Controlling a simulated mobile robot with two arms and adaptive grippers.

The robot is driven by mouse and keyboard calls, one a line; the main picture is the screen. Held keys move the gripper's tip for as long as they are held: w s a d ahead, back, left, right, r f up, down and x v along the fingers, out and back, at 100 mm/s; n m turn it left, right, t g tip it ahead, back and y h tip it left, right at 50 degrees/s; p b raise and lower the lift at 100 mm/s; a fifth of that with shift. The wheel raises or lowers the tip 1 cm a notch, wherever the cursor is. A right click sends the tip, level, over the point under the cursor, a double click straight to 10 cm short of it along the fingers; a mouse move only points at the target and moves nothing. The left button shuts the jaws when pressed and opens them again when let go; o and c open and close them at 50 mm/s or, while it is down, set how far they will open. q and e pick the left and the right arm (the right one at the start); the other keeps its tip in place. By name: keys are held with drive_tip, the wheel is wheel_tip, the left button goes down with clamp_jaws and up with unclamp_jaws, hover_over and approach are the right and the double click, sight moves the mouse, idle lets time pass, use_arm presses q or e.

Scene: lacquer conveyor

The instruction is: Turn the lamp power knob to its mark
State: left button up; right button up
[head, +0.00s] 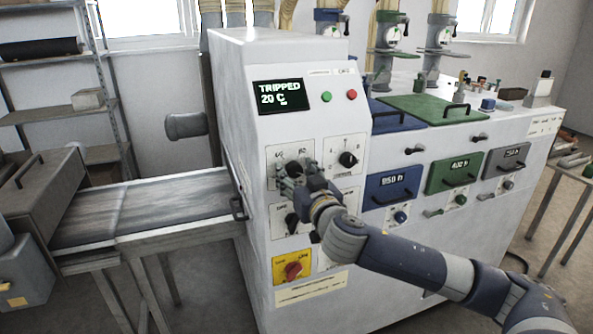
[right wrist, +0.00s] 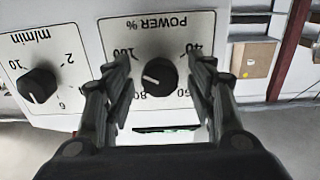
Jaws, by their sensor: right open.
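The lamp power knob is a round black knob with a white pointer line, labelled POWER %. In the right wrist view, the power knob (right wrist: 159,76) appears upside down between my open fingers. Its scale shows 40, 60, 80 and 100 around it. I cannot tell exactly which value the pointer meets, nor see a separate target mark. My right gripper (right wrist: 160,95) is open, with one finger on each side of the knob; contact is not clear. In the head view my right gripper (head: 296,182) covers much of the upper left dial panel. My left gripper is not in view.
A m/min knob (right wrist: 37,84) sits beside the power dial. The display (head: 280,96) reads TRIPPED 20 C. Another black knob (head: 348,159) is at the right, and a red knob on a yellow plate (head: 293,270) below. A conveyor (head: 150,208) runs left.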

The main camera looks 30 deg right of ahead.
drive_tip(key=shift+c, duration=0.5)
drive_tip(key=c, duration=1)
drive_tip(key=shift+o, duration=0.2)
drive_tip(key=shift+n, duration=0.3)
drive_tip(key=n, duration=0.7)
drive_tip(key=shift+p, duration=0.35)
drive_tip(key=n+p, duration=0.1)
drive_tip(key=n, duration=0.3)
drive_tip(key=shift+d+n, duration=0.1)
drive_tip(key=shift+n, duration=0.2)
drive_tip(key=shift+n+p, duration=0.75)
drive_tip(key=shift+n, duration=1.05)
